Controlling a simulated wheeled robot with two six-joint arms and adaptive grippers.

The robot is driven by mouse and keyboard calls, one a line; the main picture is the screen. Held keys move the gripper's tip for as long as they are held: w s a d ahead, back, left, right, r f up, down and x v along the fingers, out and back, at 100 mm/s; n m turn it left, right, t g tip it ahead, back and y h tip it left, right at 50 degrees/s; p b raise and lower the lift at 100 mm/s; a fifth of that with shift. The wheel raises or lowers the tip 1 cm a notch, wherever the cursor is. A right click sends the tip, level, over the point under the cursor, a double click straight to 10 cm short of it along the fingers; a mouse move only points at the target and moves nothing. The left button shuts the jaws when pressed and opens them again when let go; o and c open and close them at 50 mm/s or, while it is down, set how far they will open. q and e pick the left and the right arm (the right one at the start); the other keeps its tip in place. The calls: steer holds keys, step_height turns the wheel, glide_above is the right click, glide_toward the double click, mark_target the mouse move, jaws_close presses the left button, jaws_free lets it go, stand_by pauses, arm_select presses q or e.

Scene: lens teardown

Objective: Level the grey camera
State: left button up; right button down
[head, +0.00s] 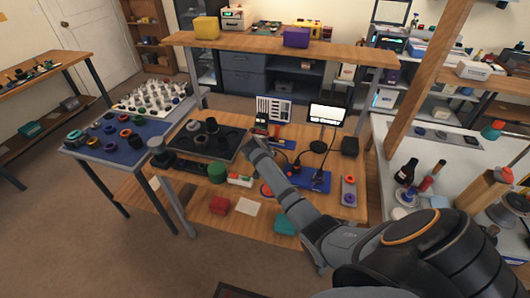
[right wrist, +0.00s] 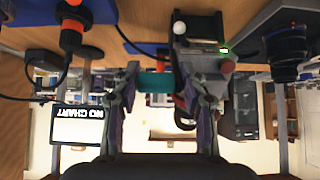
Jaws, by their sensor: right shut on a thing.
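My right gripper (right wrist: 157,86) is shut on a teal bar (right wrist: 156,82), which spans the gap between its two fingers in the right wrist view. Just beyond it is a grey boxy device (right wrist: 205,60) with a small green light and a reddish knob, likely the grey camera; whether the bar joins it is unclear. In the head view my right arm crosses the bench from the lower right, and the right gripper (head: 257,149) is at its far end, beside the dark mat. The camera's tilt cannot be read there. My left gripper is not in view.
A lit monitor (head: 327,114) stands at the back of the bench; its screen (right wrist: 78,124) reads NO CHART, inverted in the wrist view. A dark mat (head: 184,148) with lens parts lies left of the gripper. A blue mat (head: 318,182) lies to its right.

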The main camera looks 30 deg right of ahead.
steer(key=shift+w+d+r+g+y+p, duration=0.25)
steer(key=shift+d+g+y+p, duration=0.1)
steer(key=shift+d+g, duration=0.1)
steer(key=shift+w+d+r+g+y+p, duration=0.1)
steer(key=shift+d+r+g+y+p, duration=0.2)
steer(key=shift+d+g+y, duration=0.1)
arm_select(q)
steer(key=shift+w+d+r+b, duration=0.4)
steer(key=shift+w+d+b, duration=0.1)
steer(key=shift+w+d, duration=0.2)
arm_select(e)
steer(key=w+d+r+g+y, duration=0.1)
steer(key=w+d, duration=0.3)
steer(key=shift+d+y, duration=0.25)
steer(key=shift+y, duration=0.1)
steer(key=shift+w+d+r, duration=0.1)
steer(key=shift+w+r, duration=0.05)
steer(key=shift+r, duration=0.25)
steer(key=c, duration=1.1)
jaws_free()
steer(key=shift+o, duration=1)
steer(key=shift+d+f, duration=0.1)
steer(key=shift+d, duration=0.05)
steer(key=shift+d+f, duration=0.1)
steer(key=shift+f, duration=0.1)
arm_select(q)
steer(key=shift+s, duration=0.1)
arm_select(e)
steer(key=shift+a+r, duration=0.1)
steer(key=shift+a, duration=0.25)
